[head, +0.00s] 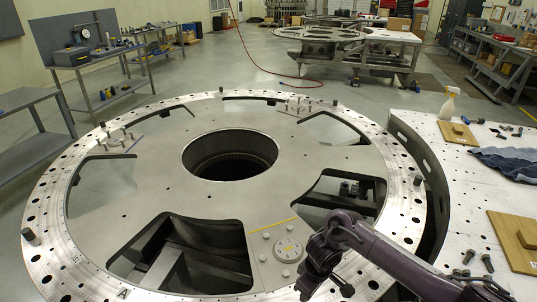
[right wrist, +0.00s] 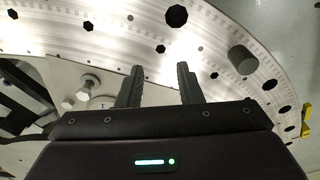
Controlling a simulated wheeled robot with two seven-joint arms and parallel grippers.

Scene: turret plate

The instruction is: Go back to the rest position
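My right gripper (head: 322,284) is over the front right part of the large round turret plate (head: 160,180) in the head view. In the right wrist view its two dark fingers stand apart, so the right gripper (right wrist: 158,75) is open, with nothing between them. The plate's rim with its holes (right wrist: 215,45) fills the background beyond the fingers. A round fitting with bolts (head: 288,250) sits on the plate just left of the right gripper. My left arm and gripper are not in view.
A perforated table (head: 470,195) on the right holds a spray bottle (head: 449,104), a blue cloth (head: 508,160), wooden blocks (head: 515,235) and loose bolts (head: 487,262). Short pegs (head: 28,235) stand up from the plate's rim. Workbenches (head: 115,85) stand back left, with open floor behind the plate.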

